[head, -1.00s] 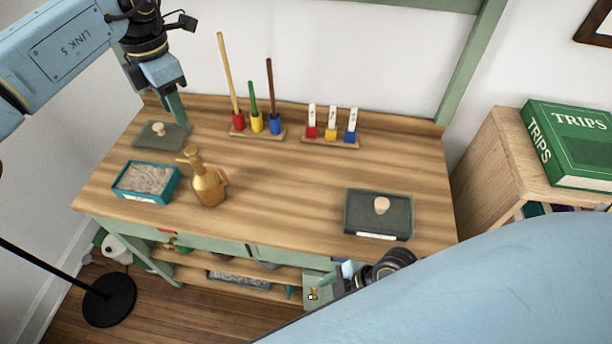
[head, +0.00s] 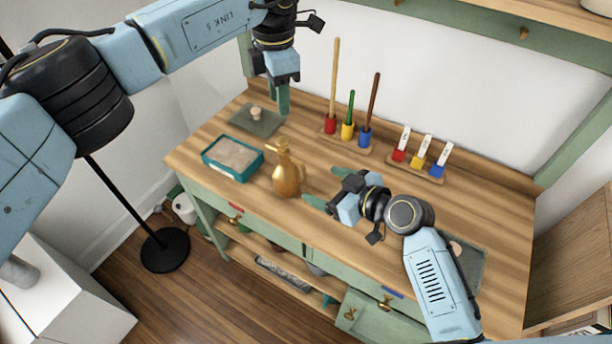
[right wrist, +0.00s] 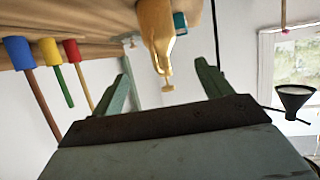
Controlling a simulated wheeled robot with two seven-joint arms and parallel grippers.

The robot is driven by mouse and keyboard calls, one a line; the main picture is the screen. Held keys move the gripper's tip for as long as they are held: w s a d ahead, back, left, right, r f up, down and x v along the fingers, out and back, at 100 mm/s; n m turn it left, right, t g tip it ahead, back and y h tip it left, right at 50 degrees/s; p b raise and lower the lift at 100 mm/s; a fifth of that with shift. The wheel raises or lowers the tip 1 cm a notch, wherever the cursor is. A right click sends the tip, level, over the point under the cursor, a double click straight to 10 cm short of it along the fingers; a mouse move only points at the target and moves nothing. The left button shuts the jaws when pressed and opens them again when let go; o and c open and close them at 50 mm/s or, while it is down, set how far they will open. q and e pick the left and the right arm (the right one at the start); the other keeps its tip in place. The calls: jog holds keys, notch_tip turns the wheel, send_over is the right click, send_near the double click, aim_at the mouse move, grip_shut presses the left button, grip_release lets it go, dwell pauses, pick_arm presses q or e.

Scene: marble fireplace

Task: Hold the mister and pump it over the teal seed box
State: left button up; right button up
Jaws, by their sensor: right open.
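The brass mister (head: 287,176) stands upright on the wooden bench, right of the teal seed box (head: 220,170), which is filled with pale grainy material. My right gripper (head: 316,200) is open, low over the bench just right of the mister, and not closed on it. In the right wrist view the mister (right wrist: 156,28) lies ahead, between the lines of the two spread fingers (right wrist: 164,72). A bit of teal box (right wrist: 180,22) shows behind it. My left gripper (head: 282,100) hangs fingers down behind the mister, above the bench near a lid; its finger gap is unclear.
A dark lid with a knob (head: 256,121) lies behind the seed box. Another lid (head: 472,266) is partly hidden by my right arm. A rack of coloured rods (head: 348,141) and a rack of labelled pegs (head: 418,166) stand along the back. A black lamp stand (head: 165,250) is at left.

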aim_at(292, 174)
jog(key=x, duration=1)
jog(key=shift+a+f, duration=0.15)
jog(key=shift+f, duration=0.1)
pick_arm(q)
jog(key=shift+c, duration=0.3)
pick_arm(e)
jog(key=c, duration=1.3)
pick_arm(q)
grip_shut()
pick_arm(e)
jog(key=shift+o, duration=0.2)
